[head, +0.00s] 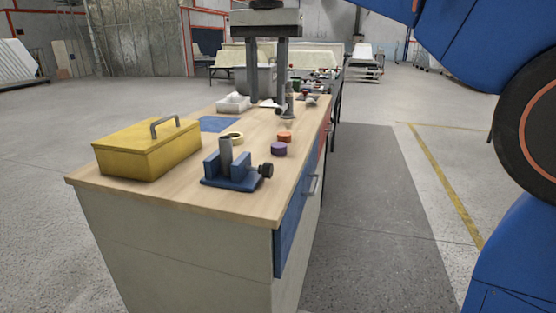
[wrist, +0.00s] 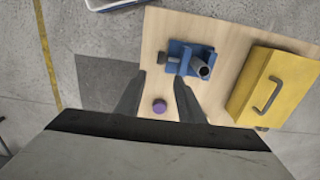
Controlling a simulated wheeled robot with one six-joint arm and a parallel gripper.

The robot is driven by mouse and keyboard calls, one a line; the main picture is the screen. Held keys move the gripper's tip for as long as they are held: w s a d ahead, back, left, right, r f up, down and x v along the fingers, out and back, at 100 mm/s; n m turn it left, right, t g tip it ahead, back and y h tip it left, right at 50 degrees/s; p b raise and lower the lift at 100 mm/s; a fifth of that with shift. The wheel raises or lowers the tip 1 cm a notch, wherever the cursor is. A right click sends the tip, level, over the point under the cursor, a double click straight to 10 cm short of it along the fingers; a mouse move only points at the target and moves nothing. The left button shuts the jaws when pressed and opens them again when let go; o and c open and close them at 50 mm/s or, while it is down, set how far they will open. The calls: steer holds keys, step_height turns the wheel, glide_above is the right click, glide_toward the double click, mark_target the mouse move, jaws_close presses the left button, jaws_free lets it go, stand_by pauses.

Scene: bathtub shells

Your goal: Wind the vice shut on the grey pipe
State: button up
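The blue vice (head: 230,182) stands near the front end of the wooden bench top. The grey pipe (head: 225,150) stands upright between its two jaws; whether both jaws touch it I cannot tell. The vice's dark round handle (head: 266,170) is on its right side. The wrist view shows the vice (wrist: 176,49), the pipe (wrist: 201,69) and the handle (wrist: 162,58) beyond my fingertips. My gripper (head: 267,97) is open and empty, pointing down above the bench, higher than the vice and apart from it. Its fingers are spread in the wrist view (wrist: 159,76).
A yellow toolbox (head: 145,148) stands left of the vice. A purple disc (head: 279,149), an orange disc (head: 284,137) and a yellow ring (head: 233,137) lie behind it. The bench's right edge is close to the handle.

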mark_target(267, 163)
step_height(267, 163, down, 17)
steer(key=shift+w+a+f, duration=0.1)
stand_by(0.7)
steer(key=c, duration=0.9)
